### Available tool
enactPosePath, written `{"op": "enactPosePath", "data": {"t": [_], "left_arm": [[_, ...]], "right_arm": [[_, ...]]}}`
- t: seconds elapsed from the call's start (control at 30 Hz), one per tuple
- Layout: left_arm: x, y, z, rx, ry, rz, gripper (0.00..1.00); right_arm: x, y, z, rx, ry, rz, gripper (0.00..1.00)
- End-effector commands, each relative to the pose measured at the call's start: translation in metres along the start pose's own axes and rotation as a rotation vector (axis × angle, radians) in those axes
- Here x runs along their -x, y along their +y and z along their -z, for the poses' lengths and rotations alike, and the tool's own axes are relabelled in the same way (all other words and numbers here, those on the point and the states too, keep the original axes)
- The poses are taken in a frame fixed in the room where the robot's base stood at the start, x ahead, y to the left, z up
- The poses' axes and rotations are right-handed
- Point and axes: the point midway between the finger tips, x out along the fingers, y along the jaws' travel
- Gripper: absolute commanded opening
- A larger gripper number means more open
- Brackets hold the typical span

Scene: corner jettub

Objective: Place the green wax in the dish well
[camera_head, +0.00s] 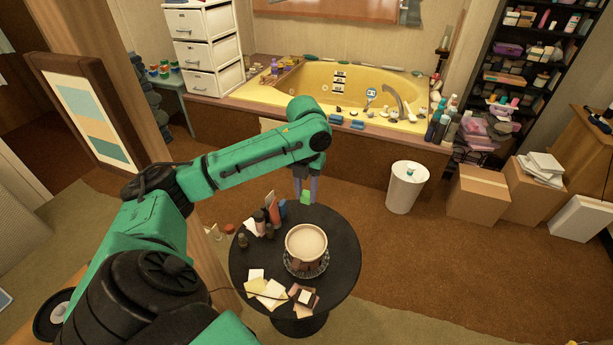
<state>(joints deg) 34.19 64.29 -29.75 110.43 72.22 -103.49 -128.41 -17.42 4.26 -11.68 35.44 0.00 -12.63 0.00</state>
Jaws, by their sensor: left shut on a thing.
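My left gripper (305,190) points down over the far side of the round black table (342,238). It is shut on the green wax (306,197), a small bright green piece between its fingertips. The dish (306,243) is a pale, round-topped vessel on a dark patterned stand, near the middle of the table. Its cream-coloured well shows from above. The gripper and wax are beyond the dish in the picture, apart from it. My right gripper is out of view.
Small bottles and tubes (268,217) stand at the table's back left, close to the gripper. Papers and cards (268,291) lie at the front. The table's right side is clear. A yellow tub (300,80), white bin (406,187) and boxes (478,193) stand beyond.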

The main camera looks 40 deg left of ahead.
Motion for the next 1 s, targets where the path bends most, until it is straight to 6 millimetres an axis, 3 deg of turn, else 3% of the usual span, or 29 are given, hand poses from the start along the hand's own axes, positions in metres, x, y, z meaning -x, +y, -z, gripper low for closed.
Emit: {"op": "enactPosePath", "data": {"t": [0.43,0.73,1.0], "left_arm": [[-0.137,0.0,0.002,-0.006,0.006,-0.002,0.0],[-0.191,0.0,0.002,-0.006,0.005,-0.002,0.0],[-0.197,0.0,0.002,-0.007,0.002,-0.003,0.0]], "right_arm": [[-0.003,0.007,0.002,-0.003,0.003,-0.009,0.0],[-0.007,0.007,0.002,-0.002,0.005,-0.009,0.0],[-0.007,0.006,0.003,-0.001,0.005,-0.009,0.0]]}}
